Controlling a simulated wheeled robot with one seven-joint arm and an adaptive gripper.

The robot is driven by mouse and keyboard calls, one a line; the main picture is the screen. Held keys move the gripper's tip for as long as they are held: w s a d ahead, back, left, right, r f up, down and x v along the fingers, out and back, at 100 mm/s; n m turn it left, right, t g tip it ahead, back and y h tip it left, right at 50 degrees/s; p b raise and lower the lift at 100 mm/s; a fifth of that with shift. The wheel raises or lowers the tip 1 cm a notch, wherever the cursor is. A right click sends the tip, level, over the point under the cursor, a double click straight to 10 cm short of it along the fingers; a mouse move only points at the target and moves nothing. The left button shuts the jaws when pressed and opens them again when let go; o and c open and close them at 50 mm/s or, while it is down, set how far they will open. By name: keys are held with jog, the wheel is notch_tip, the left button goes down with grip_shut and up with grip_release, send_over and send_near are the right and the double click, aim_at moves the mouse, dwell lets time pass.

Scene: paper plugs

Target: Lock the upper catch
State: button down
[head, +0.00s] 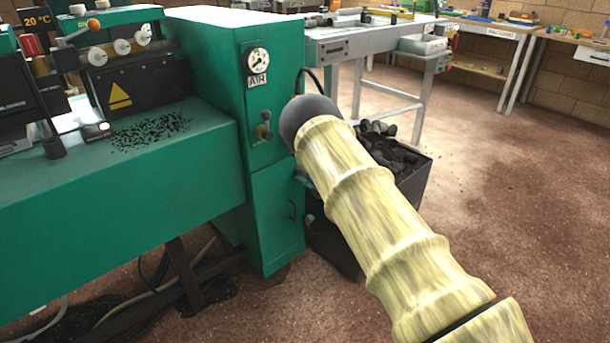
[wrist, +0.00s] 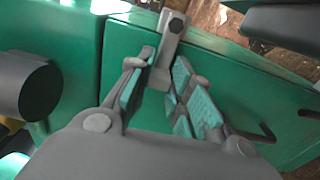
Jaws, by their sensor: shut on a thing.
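The catch (wrist: 172,40) is a grey metal lever with a dark hexagonal bolt head, mounted at the edge of a green door (wrist: 235,105) in the wrist view. My gripper (wrist: 163,75) has its two green-padded fingers on either side of the catch's lower end and is shut on it. The fingers partly cover that end. In the head view my pale, sleeved arm hides the gripper and the catch. The lower cabinet door (head: 275,215) shows there, closed as far as I can see, left of my arm.
The green cabinet (head: 215,100) carries an air gauge (head: 258,60) and a valve knob (head: 263,131). A dark bin of black pieces (head: 408,165) stands right beside my arm. A dark cylindrical knob (wrist: 30,90) is close left of my gripper. Open floor (head: 520,190) lies right.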

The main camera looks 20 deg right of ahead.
jog(key=shift+f, duration=0.1)
jog(key=c, duration=1.3)
grip_release()
jog(key=shift+s, duration=0.1)
jog(key=v, duration=1.2)
